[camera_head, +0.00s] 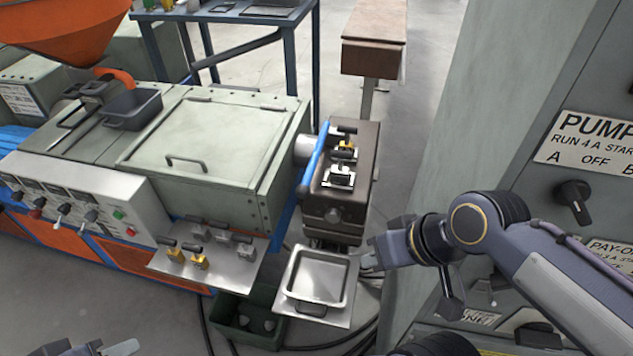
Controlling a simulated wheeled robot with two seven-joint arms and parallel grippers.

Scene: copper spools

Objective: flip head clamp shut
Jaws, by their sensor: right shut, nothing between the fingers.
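The extruder head (338,200) is a dark brown block in the middle of the view. On its top sit metal clamp parts (341,176), with a small yellow and black piece (346,149) behind them. I cannot tell at this size how far the clamp is tilted. A long blue bar (314,160) leans along the head's left side. My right gripper (368,262) is shut and empty, low and to the right of the head, by the tray's right edge and apart from the clamp. My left gripper (105,350) is only partly in view at the bottom left edge.
A metal tray (291,293) stands in front of the head. A shelf (222,273) with yellow and dark clamp-like pieces is to its left, above a dark green bin (228,324). The pump cabinet (550,150) closes off the right side. Floor shows behind the head.

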